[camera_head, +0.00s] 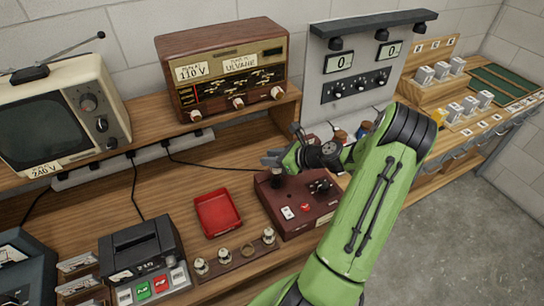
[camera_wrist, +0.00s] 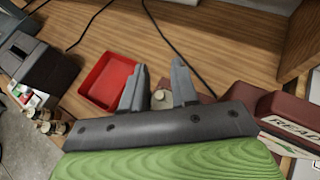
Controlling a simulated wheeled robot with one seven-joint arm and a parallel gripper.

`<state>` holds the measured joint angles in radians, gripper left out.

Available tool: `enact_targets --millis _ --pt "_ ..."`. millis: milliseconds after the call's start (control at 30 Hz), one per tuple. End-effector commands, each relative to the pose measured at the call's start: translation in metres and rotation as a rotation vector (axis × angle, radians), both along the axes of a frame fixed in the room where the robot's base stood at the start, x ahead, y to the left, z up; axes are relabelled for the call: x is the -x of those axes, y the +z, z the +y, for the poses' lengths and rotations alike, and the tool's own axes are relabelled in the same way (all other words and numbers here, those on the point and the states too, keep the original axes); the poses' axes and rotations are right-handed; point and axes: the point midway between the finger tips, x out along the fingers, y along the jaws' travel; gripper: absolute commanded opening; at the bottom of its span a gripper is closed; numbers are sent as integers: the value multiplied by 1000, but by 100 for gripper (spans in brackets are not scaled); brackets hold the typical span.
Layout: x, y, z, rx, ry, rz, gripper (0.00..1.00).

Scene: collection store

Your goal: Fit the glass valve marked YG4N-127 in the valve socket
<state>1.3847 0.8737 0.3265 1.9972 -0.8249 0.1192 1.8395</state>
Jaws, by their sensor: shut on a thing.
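My gripper (camera_head: 274,160) is above the back left part of a maroon tester box (camera_head: 304,222). In the wrist view its two fingers (camera_wrist: 158,92) stand a little apart, with a small pale round top (camera_wrist: 161,99) between them. I take this to be the glass valve, held by the fingers. Its mark cannot be read. In the head view a dark shape lies under the fingers on the box; I cannot tell whether it is the socket or the valve's lower part, nor whether the valve is seated. The box also shows in the wrist view (camera_wrist: 268,104).
A red tray (camera_head: 218,213) lies left of the box, empty. A wooden strip (camera_head: 236,263) with several valve-like pieces lies in front. A black device (camera_head: 140,250) with green and red buttons stands left. A radio (camera_head: 222,70) and a television (camera_head: 60,115) stand on the shelf behind.

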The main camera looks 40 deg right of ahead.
Motion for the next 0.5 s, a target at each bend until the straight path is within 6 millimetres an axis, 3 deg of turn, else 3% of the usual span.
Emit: enact_targets --millis 33,133,500 --pt "0 -15 0 0 0 0 0" --pt "0 -25 0 0 0 -1 0" --pt "0 -25 0 1 0 -1 0"
